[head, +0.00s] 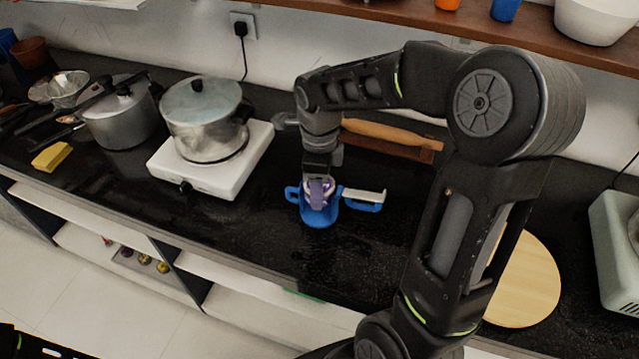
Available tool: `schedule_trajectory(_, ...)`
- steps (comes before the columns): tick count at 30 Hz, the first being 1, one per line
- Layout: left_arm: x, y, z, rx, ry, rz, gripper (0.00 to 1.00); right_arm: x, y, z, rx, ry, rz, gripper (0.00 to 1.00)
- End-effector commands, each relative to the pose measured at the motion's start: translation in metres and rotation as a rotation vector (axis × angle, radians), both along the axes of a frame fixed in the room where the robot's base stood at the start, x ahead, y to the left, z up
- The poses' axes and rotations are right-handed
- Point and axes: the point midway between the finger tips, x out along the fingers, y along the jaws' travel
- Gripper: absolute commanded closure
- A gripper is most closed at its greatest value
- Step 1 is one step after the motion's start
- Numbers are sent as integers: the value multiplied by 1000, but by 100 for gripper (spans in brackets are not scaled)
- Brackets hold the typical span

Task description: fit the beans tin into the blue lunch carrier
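My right gripper (318,184) points down over the carrier. A small purple-and-white thing, probably the beans tin (320,194), is at its fingertips, in or just above the carrier's mouth. The fingers are too small to tell whether they grip it. The tin's lower part is hidden by the carrier's wall. My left gripper's fingers do not show; only a dark part of my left arm shows at bottom left.
A white stove (190,178) with a lidded pot (205,125) stands left of the carrier. A pressure cooker (118,115) and yellow sponge (51,157) are farther left. A rolling pin (390,133) lies behind, and a round wooden board (528,285) at right. The counter's front edge is close.

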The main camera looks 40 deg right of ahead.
Motion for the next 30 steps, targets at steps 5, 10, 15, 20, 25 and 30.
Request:
schedule_trajectory(5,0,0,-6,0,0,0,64,0,0,-7,-1,-1,0,92)
schedule_trajectory(10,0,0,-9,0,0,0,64,0,0,-9,0,-1,0,92)
schedule_trajectory(15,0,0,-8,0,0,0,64,0,0,-9,-1,-1,0,92)
schedule_trajectory(20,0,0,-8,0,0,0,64,0,0,-9,0,0,0,92)
schedule_trajectory(25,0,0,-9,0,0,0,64,0,0,-10,0,0,0,92)
schedule_trajectory(30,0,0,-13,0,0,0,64,0,0,-14,0,0,0,92)
